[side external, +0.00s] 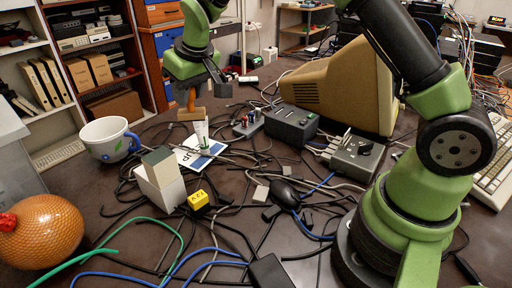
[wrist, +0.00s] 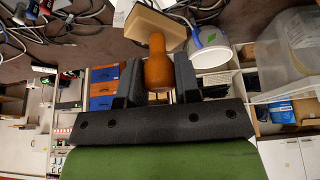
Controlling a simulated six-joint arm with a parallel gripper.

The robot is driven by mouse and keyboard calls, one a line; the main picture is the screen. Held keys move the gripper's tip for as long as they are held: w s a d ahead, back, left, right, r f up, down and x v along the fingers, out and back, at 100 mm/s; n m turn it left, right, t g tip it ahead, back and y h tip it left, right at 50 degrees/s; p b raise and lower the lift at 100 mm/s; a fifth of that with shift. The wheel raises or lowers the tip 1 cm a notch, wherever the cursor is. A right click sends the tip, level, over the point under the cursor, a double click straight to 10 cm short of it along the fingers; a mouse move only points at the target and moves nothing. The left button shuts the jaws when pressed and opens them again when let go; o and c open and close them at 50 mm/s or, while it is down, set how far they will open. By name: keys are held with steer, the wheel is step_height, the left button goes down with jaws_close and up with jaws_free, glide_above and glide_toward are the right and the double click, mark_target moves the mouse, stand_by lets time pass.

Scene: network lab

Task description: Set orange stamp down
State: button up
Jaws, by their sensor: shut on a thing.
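The orange stamp (side external: 191,101) has an orange-brown knobbed handle and a wide tan block base. My gripper (side external: 192,86) points down and is shut on the handle. In the wrist view the handle (wrist: 157,66) stands between the two dark fingers, with the tan block (wrist: 156,24) beyond it. In the side view the stamp is upright, base down, and appears to hang above the dark table (side external: 120,205). Its exact height cannot be told.
Below the stamp are a white-and-blue card (side external: 190,160) and a white tube (side external: 202,136). A white mug (side external: 104,139) stands left. Boxes (side external: 163,186), a yellow block (side external: 198,199), grey devices (side external: 291,124) and many cables crowd the table.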

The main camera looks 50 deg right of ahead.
steer(key=s+d+m+h, duration=0.1)
steer(key=s+d+m, duration=0.15)
steer(key=d, duration=0.55)
steer(key=s+d+m+h, duration=0.1)
steer(key=s+d+m, duration=0.15)
steer(key=d, duration=0.65)
steer(key=shift+n, duration=0.4)
steer(key=f, duration=1.4)
steer(key=shift+s+a+f, duration=0.15)
steer(key=shift+s+f, duration=0.05)
steer(key=shift+s, duration=0.15)
steer(key=shift+f, duration=0.35)
steer(key=shift+f, duration=0.1)
steer(key=o, duration=0.9)
steer(key=shift+o, duration=0.2)
